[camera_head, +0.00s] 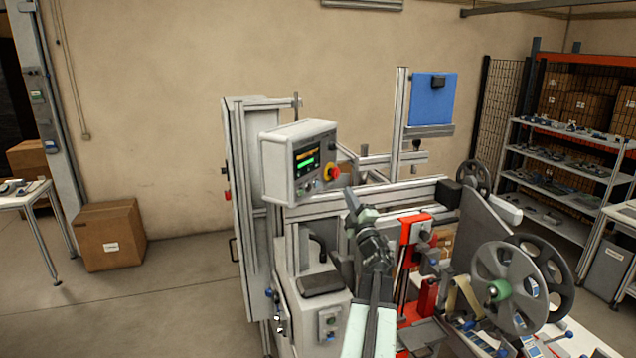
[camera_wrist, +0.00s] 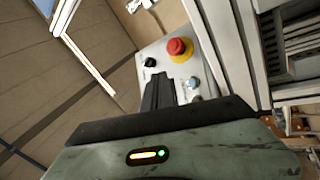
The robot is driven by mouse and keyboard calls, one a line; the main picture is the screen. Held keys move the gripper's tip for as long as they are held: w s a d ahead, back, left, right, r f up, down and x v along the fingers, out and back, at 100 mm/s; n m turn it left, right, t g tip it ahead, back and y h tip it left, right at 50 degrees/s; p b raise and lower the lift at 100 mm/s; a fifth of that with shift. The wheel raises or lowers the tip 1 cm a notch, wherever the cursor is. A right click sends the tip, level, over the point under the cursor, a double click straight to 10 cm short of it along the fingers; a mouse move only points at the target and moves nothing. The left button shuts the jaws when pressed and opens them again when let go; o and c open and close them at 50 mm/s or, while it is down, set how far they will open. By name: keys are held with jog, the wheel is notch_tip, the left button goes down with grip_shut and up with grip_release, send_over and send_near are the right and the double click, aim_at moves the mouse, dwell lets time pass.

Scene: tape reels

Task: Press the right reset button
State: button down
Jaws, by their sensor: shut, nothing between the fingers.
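A grey control panel (camera_head: 276,165) with a lit screen (camera_head: 306,158) stands left of my arm in the head view. A red emergency button on a yellow ring (camera_head: 331,173) sits at its lower right, with small buttons (camera_head: 314,185) beside it. In the wrist view I see the red button (camera_wrist: 178,48), a black knob (camera_wrist: 150,62) and a pale blue round button (camera_wrist: 193,82). I cannot read which is the right reset button. My gripper (camera_head: 349,194) is shut and empty; its fingers (camera_wrist: 157,84) point at the panel face, hiding part of it. Contact cannot be told.
Large grey tape reels (camera_head: 506,288) stand on the machine to the right. A red upright (camera_head: 409,243) is close to my arm. A lower box with a small switch plate (camera_head: 328,322) sits below the panel. The floor at left is open, with a cardboard box (camera_head: 108,236).

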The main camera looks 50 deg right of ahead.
aim_at(317, 184)
jog(key=shift+d, duration=0.1)
jog(key=w, duration=0.8)
jog(key=shift+w, duration=0.25)
dwell(1.9)
jog(key=shift+w, duration=0.35)
jog(key=shift+w, duration=0.35)
dwell(0.6)
jog(key=shift+s, duration=0.8)
